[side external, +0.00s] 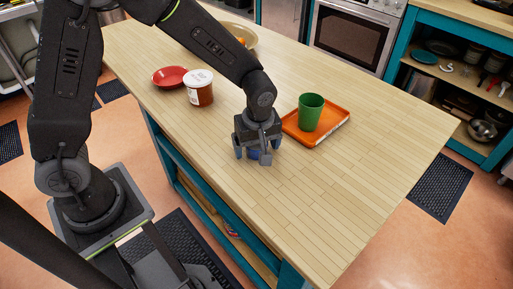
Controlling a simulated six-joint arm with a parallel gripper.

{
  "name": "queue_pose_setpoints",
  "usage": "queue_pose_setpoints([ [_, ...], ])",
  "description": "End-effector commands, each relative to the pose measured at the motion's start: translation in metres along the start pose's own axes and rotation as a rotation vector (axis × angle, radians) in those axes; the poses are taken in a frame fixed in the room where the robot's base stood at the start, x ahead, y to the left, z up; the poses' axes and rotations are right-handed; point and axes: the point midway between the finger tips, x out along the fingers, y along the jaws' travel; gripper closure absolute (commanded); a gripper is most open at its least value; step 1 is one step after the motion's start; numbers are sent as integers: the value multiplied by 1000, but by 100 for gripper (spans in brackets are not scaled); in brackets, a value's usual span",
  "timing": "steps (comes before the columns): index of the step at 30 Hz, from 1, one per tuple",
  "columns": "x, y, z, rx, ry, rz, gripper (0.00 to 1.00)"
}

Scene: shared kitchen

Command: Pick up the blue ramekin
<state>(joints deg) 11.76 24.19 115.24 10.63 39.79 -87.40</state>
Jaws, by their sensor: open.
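The blue ramekin (254,154) is on the wooden countertop, mostly hidden beneath my gripper. My gripper (259,155) points down right over it, with its fingers open on either side of the blue shape. I cannot tell whether the fingers touch the ramekin.
An orange tray (335,118) with a green cup (310,112) on it lies close to the right of my gripper. A jar with a white lid (199,88), a red dish (170,77) and a tan bowl (240,34) stand further back left. The counter's front right (345,190) is clear.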

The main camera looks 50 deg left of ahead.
Motion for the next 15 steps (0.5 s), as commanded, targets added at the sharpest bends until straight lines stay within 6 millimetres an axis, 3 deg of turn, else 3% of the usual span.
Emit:
queue_pose_setpoints([
  [7, 2, 0, 0, 0, 0, 1, 11],
  [15, 2, 0, 0, 0, 0, 1, 36],
])
